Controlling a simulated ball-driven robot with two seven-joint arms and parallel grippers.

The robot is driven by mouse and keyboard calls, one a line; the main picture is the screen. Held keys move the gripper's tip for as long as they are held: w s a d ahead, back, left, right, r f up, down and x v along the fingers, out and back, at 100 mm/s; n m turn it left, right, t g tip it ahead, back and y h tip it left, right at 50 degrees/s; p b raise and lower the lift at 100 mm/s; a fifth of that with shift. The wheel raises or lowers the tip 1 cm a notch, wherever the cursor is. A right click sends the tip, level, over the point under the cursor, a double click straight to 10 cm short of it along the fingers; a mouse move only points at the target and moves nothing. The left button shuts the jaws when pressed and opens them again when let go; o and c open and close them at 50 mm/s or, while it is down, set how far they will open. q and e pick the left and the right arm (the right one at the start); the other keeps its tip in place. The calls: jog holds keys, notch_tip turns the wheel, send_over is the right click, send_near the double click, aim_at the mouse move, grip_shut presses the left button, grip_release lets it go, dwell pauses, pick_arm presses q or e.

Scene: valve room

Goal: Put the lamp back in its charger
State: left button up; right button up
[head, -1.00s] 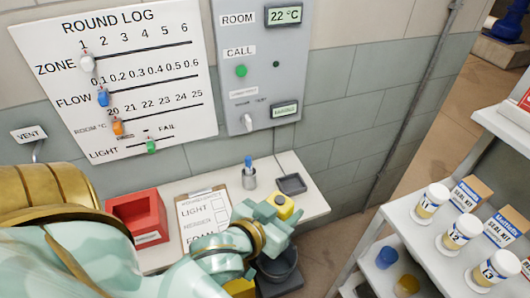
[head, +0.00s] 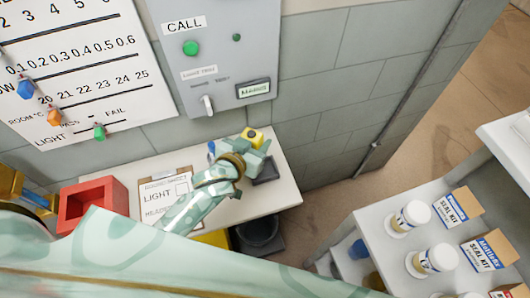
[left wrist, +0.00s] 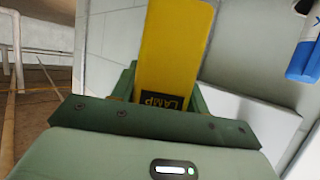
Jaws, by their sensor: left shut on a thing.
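The yellow lamp (head: 254,135), with a dark round spot on its end, is held in my left gripper (head: 256,147). The gripper is shut on it, near the back right of the white shelf. In the left wrist view the lamp (left wrist: 176,50) stands up from between the jaws, its LAMP label by them. A dark shallow tray (head: 266,171) lies on the shelf just in front of and right of the gripper. It may be the charger; I cannot tell for sure. The gripper and lamp cover part of the picture around it. My right gripper is not in view.
On the white shelf (head: 285,188) are a red open box (head: 92,203) and a clipboard (head: 155,198). A blue pen (head: 211,148) shows beside my wrist. A dark bucket (head: 258,232) stands below. A rack with jars (head: 409,216) is at right.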

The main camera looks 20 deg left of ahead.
pick_arm(q)
jog(key=shift+w+d+f+b, duration=0.4)
jog(key=shift+f+b, duration=0.05)
jog(key=shift+f, duration=0.65)
jog(key=shift+w+d+f+b, duration=0.35)
jog(key=shift+f+b, duration=0.05)
jog(key=shift+f, duration=0.75)
jog(key=shift+w+d+f+b, duration=0.4)
jog(key=shift+f+b, duration=0.05)
jog(key=shift+f, duration=0.65)
jog(key=shift+f, duration=0.2)
jog(key=o, duration=1.2)
jog(key=shift+f, duration=0.1)
